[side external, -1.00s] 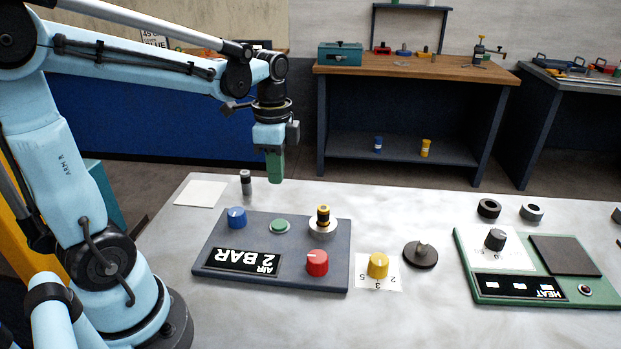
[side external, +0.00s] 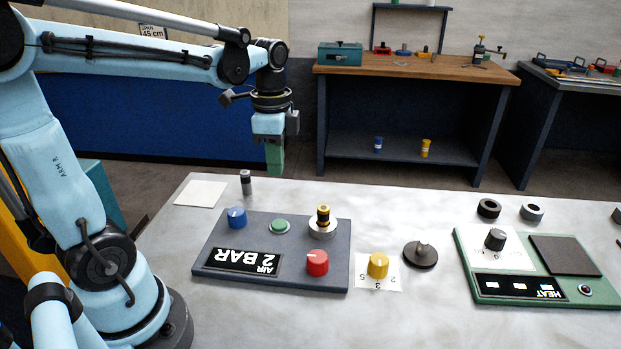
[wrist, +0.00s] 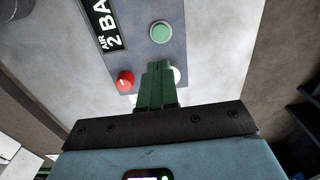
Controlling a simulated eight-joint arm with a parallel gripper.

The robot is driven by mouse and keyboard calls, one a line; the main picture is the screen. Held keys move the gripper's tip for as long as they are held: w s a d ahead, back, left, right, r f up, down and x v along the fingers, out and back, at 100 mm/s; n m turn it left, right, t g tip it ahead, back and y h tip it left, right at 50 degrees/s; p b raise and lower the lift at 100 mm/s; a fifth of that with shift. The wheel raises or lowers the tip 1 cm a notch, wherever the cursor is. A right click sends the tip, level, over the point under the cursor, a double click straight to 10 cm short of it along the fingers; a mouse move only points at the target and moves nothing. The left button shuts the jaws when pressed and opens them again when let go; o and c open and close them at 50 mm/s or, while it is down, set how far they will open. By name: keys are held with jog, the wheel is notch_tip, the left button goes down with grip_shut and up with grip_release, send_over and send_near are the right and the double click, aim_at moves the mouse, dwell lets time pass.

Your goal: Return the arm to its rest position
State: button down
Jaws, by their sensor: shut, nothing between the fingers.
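My gripper (side external: 275,172) has green fingers and hangs pointing down in the side external view, above the far edge of the table. The fingers are shut and empty. They are well clear of the panel below. In the wrist view the closed green fingers (wrist: 156,72) point toward the panel and cover part of it.
A dark panel (side external: 215,262) marked "AIR 2 BAR" carries a blue knob (side external: 237,217), a green button (side external: 280,226), a red knob (side external: 317,262) and a black-and-yellow piece (side external: 323,217). A small grey-black cylinder (side external: 246,182) stands behind it. A yellow knob (side external: 378,265), dark disc (side external: 420,254) and green HEAT panel (side external: 470,262) lie rightward.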

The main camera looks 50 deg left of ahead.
jog(key=s+d+f+n+t, duration=0.1)
jog(key=s+d+n+t, duration=0.1)
jog(key=d+n+t, duration=0.5)
jog(key=shift+s+d+f+n, duration=0.35)
jog(key=shift+d+n, duration=0.25)
jog(key=shift+n, duration=0.3)
dwell(1.7)
jog(key=n+h, duration=0.2)
jog(key=h, duration=0.3)
send_over(275, 223)
jog(key=shift+f+t, duration=0.4)
jog(key=shift+f, duration=0.1)
jog(key=shift+f, duration=0.1)
jog(key=shift+f, duration=4.3)
